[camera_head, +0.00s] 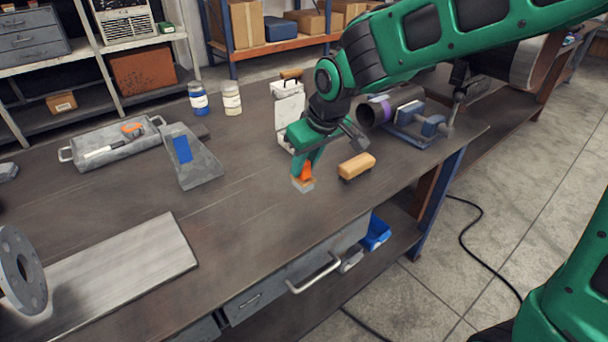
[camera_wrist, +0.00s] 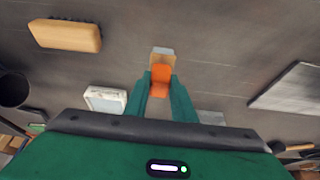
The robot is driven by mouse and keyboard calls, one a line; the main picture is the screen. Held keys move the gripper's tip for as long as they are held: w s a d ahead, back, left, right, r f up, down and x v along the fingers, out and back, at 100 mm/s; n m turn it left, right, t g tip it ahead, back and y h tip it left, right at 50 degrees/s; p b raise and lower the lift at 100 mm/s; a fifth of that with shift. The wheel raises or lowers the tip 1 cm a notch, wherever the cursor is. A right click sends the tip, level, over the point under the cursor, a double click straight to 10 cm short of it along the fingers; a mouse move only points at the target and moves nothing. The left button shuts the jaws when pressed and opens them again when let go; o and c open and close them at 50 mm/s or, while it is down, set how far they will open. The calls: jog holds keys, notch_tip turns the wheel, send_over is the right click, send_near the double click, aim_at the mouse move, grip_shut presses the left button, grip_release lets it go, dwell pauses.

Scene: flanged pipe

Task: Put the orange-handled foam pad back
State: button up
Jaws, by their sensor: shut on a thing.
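The orange-handled foam pad (camera_head: 304,184) has an orange handle and a pale grey pad under it. My gripper (camera_head: 304,170) is shut on the orange handle, near the front edge of the workbench. In the wrist view the foam pad (camera_wrist: 162,57) shows between the two green fingertips (camera_wrist: 161,84), its pad end pointing away from my palm. The pad is at or just above the bench top; I cannot tell if it touches.
A wooden-backed brush (camera_head: 357,166) lies right of the pad. A grey tray (camera_head: 112,148) with an orange-handled tool, a grey wedge-shaped block (camera_head: 192,160), two jars (camera_head: 231,98), a white container (camera_head: 289,110) and a clamped pipe (camera_head: 392,106) stand farther back.

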aim_at(307, 169)
jog(key=shift+f, duration=1.75)
jog(key=o, duration=1)
jog(key=shift+f, duration=0.1)
jog(key=v, duration=1.2)
